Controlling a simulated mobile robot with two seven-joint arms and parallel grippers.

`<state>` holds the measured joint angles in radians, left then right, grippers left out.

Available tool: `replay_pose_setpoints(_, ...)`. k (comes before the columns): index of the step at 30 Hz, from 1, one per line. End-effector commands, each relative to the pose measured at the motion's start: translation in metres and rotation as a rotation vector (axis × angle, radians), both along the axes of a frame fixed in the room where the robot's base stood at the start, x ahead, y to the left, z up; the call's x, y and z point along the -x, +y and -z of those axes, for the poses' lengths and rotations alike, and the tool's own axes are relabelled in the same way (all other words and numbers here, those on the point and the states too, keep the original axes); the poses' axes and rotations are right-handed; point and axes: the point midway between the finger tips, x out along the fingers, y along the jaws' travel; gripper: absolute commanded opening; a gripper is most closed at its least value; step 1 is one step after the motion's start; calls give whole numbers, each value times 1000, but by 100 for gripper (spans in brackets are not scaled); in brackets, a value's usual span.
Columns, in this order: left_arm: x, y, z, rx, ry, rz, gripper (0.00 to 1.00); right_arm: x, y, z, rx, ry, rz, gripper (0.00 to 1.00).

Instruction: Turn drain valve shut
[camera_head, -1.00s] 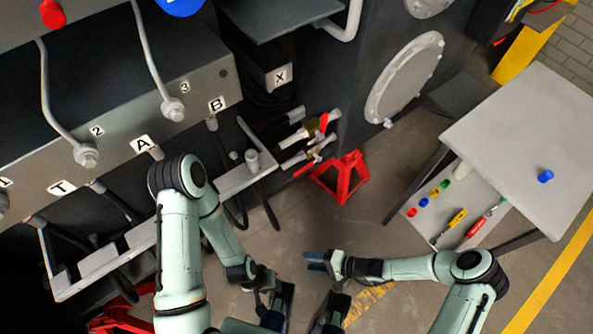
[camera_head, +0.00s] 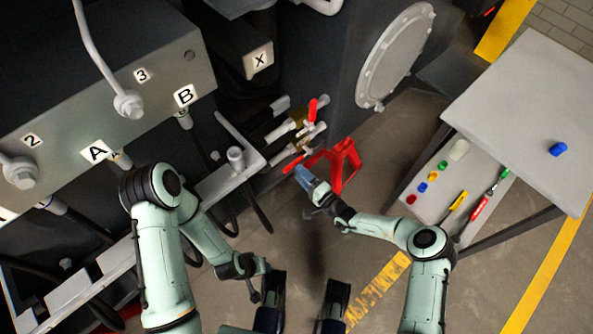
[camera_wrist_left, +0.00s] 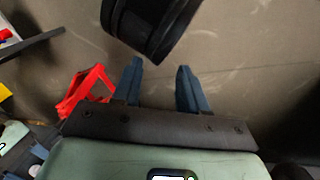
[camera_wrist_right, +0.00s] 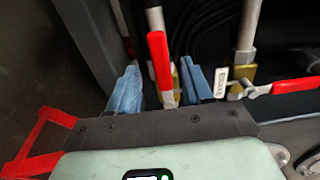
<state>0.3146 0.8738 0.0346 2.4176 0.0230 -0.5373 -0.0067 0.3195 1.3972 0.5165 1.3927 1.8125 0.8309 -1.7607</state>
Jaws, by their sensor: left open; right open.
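Two valves with red lever handles stand at the ends of pipes beside the chassis. In the head view one red handle (camera_head: 312,109) points up and the other red handle (camera_head: 293,163) lies lower left, close to my right gripper (camera_head: 304,176). In the right wrist view one red handle (camera_wrist_right: 160,60) appears between the open fingers; contact cannot be told. The second red handle (camera_wrist_right: 297,86) points right, beside a small white tag (camera_wrist_right: 221,82) too small to read. My left gripper (camera_wrist_left: 160,75) is open and empty above the floor.
A red stand (camera_head: 342,160) is just right of my right gripper. A grey table (camera_head: 520,110) with a blue cap (camera_head: 558,149) and a lower shelf of tools stands at right. A grey bracket (camera_head: 225,180) with hoses is left of the valves.

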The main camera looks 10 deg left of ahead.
Motion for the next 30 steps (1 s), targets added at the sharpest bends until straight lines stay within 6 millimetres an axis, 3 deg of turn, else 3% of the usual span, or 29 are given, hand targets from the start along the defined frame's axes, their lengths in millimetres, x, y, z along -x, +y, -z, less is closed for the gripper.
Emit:
replay_pose_setpoints(6,-15,8,12,-19,-39,-16,43,-15,21,1,-1,-1,-1,50)
replay_pose_setpoints(17,-18,9,12,-23,-48,-19,43,-19,24,0,0,1,0,50)
replay_pose_setpoints(22,-18,9,12,-23,-47,-19,43,-18,24,0,0,1,-1,0)
replay_pose_setpoints(30,-17,9,12,-22,-46,-19,43,-19,24,1,6,-6,-1,0)
